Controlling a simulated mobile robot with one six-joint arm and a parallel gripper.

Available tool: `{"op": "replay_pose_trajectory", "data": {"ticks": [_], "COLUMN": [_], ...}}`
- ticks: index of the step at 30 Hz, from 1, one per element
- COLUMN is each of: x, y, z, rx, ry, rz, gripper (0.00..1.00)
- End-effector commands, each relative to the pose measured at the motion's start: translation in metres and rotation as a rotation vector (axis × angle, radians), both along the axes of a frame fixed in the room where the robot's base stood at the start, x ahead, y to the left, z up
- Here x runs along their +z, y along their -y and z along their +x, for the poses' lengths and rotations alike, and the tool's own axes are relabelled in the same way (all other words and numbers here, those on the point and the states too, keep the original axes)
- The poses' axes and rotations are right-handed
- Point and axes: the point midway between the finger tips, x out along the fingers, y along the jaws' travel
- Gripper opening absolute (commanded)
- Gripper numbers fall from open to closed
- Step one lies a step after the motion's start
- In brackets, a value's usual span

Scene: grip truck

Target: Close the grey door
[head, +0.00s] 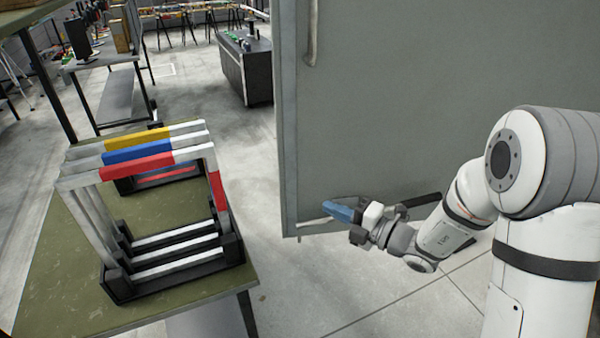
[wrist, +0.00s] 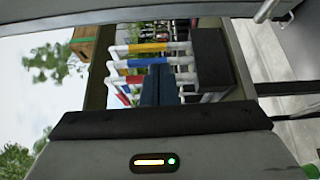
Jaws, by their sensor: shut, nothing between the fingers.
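The grey door (head: 400,110) is a large flat panel that fills the middle and right of the head view. It stands upright, with its free-looking left edge beside open floor and a vertical handle (head: 311,30) near the top of that edge. My gripper (head: 340,212) is in front of the door's lower left corner, its blue fingers pointing left. The fingers are together and empty. I cannot tell whether they touch the door. In the wrist view the blue fingers (wrist: 158,86) also show shut, with the coloured frames beyond them.
A green-topped table (head: 50,270) stands at the left, bearing a black rack (head: 180,288) of white frames with yellow, blue and red bands. Concrete floor lies between table and door. A dark cabinet (head: 245,68) and workbenches are farther back.

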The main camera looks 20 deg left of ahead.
Motion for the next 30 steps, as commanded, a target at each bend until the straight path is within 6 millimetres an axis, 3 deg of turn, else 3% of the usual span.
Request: {"op": "replay_pose_trajectory", "data": {"ticks": [8, 18, 24, 30], "x": [0.000, 0.001, 0.001, 0.000], "y": [-0.030, -0.101, -0.115, -0.120], "z": [0.008, 0.022, 0.048, 0.056], "rx": [-0.013, -0.014, -0.018, -0.018], "ry": [-0.030, -0.027, -0.026, -0.026], "rz": [0.014, 0.012, 0.012, 0.012], "gripper": [0.00, 0.00, 0.00, 0.00]}}
